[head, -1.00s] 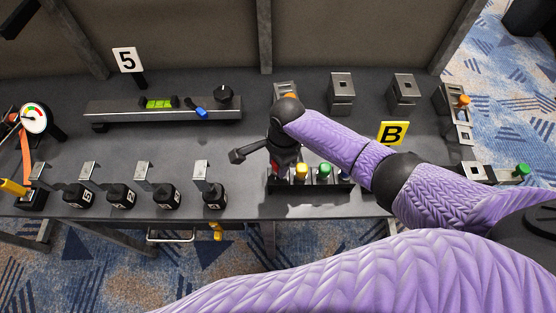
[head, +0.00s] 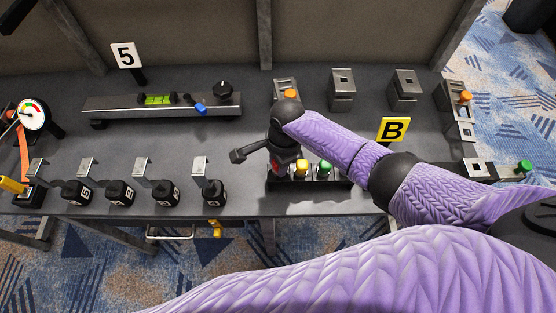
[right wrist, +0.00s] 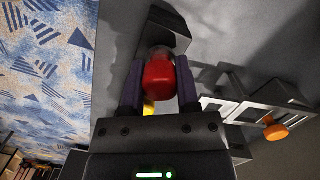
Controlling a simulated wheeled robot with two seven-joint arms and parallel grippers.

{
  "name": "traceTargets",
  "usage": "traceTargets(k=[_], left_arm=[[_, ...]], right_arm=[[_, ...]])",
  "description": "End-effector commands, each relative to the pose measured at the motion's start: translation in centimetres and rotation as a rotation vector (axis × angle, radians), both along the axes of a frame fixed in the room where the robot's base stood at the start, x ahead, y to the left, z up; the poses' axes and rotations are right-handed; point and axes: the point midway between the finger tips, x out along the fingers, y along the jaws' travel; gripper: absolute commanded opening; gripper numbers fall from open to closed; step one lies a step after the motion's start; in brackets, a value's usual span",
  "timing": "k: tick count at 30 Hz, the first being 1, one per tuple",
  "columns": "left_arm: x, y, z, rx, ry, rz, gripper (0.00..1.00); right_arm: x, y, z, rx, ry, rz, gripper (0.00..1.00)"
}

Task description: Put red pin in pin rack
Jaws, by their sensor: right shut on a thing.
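My right gripper (right wrist: 158,78) is shut on the red pin (right wrist: 158,76), whose rounded red end shows between the fingers in the right wrist view. In the head view my right gripper (head: 281,168) points down at the left end of the dark pin rack (head: 330,187). A yellow pin (head: 302,167) and a green pin (head: 324,167) stand upright in the rack, just right of the gripper. The gripper hides the rack's left end, so I cannot tell whether the red pin touches or enters it. My left gripper is not in view.
Metal blocks (head: 342,88) stand along the back, one with an orange pin (head: 290,95) behind my wrist. A yellow B sign (head: 393,131) stands behind my right forearm. Black weights (head: 165,191) with metal brackets line the front left. Bare tabletop lies left of the rack.

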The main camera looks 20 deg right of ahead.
Motion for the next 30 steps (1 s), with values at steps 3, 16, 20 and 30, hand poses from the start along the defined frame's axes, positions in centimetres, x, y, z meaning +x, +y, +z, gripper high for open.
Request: traceTargets(k=[3, 16, 20, 30], left_arm=[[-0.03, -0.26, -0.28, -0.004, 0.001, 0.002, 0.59], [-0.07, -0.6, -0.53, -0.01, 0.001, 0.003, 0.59], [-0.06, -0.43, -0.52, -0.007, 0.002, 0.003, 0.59], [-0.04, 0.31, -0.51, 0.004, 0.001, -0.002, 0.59]], right_arm=[[0.0, 0.01, -0.44, 0.001, 0.0, 0.0, 0.0], [0.0, 0.0, -1.01, 0.001, 0.0, 0.0, 0.0], [0.0, 0.01, -1.01, 0.001, 0.0, 0.0, 0.63], [-0.01, 0.0, -1.01, 0.001, 0.001, 0.0, 0.98]])
